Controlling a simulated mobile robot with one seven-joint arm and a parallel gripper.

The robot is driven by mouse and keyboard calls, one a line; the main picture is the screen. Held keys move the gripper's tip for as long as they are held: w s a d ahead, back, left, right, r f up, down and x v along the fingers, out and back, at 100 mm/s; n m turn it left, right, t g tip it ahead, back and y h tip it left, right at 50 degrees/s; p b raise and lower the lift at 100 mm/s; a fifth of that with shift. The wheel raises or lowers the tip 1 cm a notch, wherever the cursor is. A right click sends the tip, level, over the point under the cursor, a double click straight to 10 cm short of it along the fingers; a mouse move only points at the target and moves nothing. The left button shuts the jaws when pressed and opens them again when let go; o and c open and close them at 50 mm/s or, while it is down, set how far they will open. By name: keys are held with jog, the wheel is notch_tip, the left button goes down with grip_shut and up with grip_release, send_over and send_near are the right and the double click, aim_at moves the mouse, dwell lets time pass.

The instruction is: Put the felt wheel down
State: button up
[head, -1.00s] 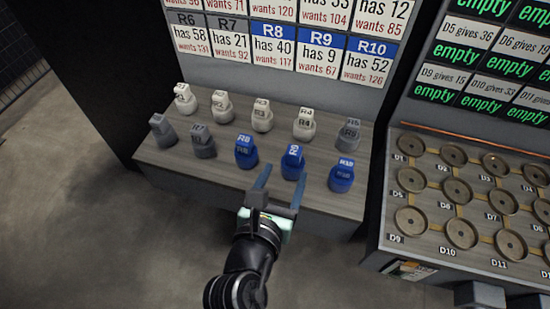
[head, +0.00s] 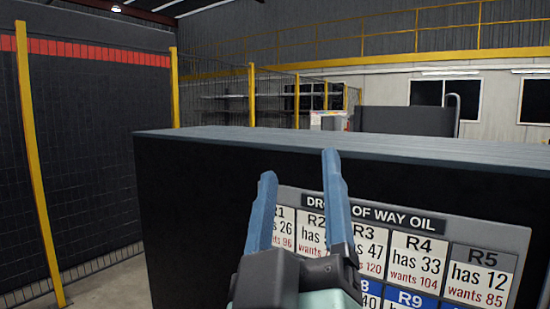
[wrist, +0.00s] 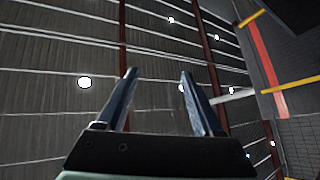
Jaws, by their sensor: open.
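My gripper (head: 298,165) is raised in front of the dark cabinet, with its two blue fingers apart and pointing up. In the wrist view my gripper (wrist: 158,75) is also open, with nothing between the fingers and the ceiling behind them. No felt wheel shows in either view now.
The dark cabinet (head: 200,200) with a flat top edge stands close ahead. Its sign board (head: 400,222) reads "Drops of way oil" with R labels; my gripper covers part of it. A dark fence with yellow posts (head: 38,170) stands at left. Bare floor (head: 110,285) shows at lower left.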

jog(key=s+a+r+m+t+y, duration=0.2)
jog(key=s+r+m+t, duration=0.1)
jog(key=r, duration=0.5)
jog(key=s+m, duration=0.1)
jog(key=s, duration=0.1)
jog(key=shift+s+m+y, duration=0.3)
notch_tip(320, 180, up, 13)
jog(key=p, duration=1.3)
jog(key=shift+a+r, duration=0.1)
